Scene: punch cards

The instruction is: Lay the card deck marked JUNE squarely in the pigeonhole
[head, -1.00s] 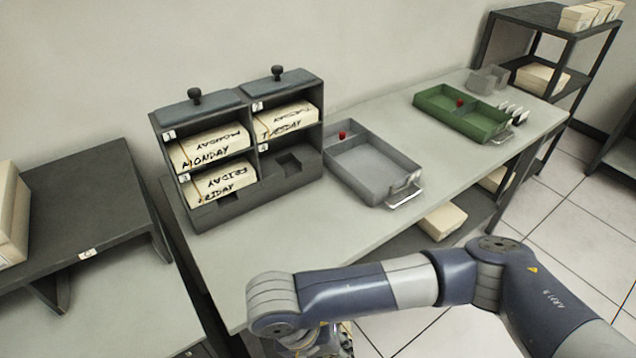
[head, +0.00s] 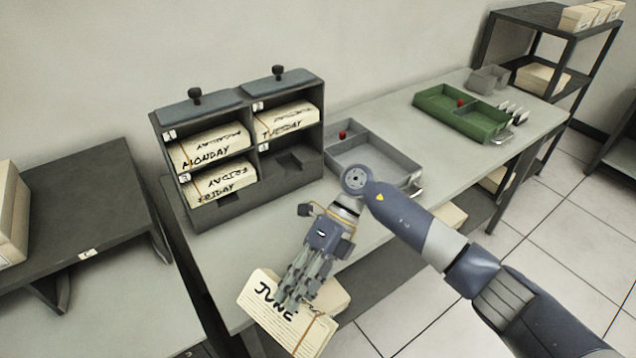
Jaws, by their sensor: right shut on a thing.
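The card deck marked JUNE (head: 262,312) is a cream block with black lettering and a band around it. My right gripper (head: 296,290) is shut on it and holds it tilted at the table's front edge, partly covering it. The pigeonhole rack (head: 250,190) is dark grey with four numbered compartments. Decks marked MONDAY (head: 208,152), TUESDAY (head: 287,122) and FRIDAY (head: 220,183) fill three of them. The lower right pigeonhole (head: 290,165) is empty, with a notch in its floor. My left gripper is not in view.
A grey tray (head: 340,150) with a red knob stands right of the rack, partly behind my right arm. A green tray (head: 490,125) lies farther right. A dark side table (head: 80,185) stands left. The bench top (head: 265,225) before the rack is clear.

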